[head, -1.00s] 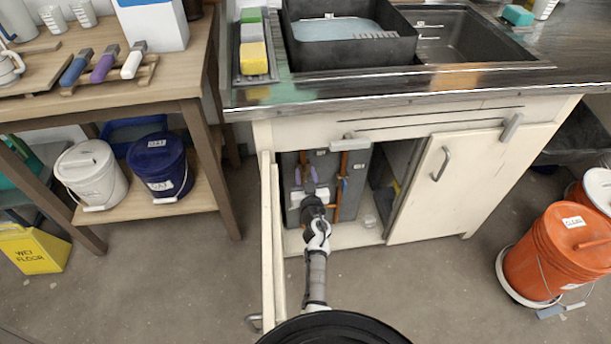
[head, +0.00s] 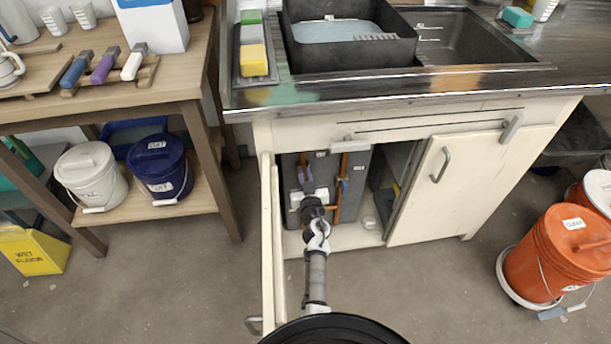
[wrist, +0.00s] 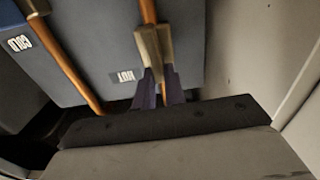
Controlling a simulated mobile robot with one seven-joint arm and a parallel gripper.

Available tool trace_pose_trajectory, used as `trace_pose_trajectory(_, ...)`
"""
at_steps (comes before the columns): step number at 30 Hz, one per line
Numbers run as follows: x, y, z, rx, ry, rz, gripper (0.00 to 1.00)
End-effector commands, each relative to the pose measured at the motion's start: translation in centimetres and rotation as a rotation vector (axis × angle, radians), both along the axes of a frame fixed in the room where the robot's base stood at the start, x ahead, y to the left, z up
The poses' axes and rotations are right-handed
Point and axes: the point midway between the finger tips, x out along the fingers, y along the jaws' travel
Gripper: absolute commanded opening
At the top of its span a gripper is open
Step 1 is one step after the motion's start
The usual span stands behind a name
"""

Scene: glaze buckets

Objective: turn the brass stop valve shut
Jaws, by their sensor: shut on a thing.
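In the wrist view the brass stop valve (wrist: 152,46) sits on an upright copper pipe beside a HOT label. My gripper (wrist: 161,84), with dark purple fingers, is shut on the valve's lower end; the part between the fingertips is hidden. In the head view my arm reaches into the open cabinet under the sink, and my gripper (head: 306,184) is at the grey panel inside. The valve cannot be made out there, and I cannot tell how far it is turned.
A second copper pipe (wrist: 72,62) with a brass fitting (wrist: 36,7) runs to the left, near a COLD label (wrist: 19,43). The open cabinet door (head: 268,235) stands close left of my arm. The cabinet's right door (head: 462,185) is beside the opening. An orange bucket (head: 555,255) stands at right.

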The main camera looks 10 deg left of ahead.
Motion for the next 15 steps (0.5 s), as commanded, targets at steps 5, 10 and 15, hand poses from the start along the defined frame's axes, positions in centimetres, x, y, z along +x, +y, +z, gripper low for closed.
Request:
trace_pose_trajectory(5,-0.11,0.2,-0.02,-0.079,-0.032,0.0,0.0)
trace_pose_trajectory(10,-0.23,0.47,-0.11,-0.201,-0.083,-0.001,0.0)
trace_pose_trajectory(15,-0.38,0.84,-0.29,-0.349,-0.145,0.0,0.0)
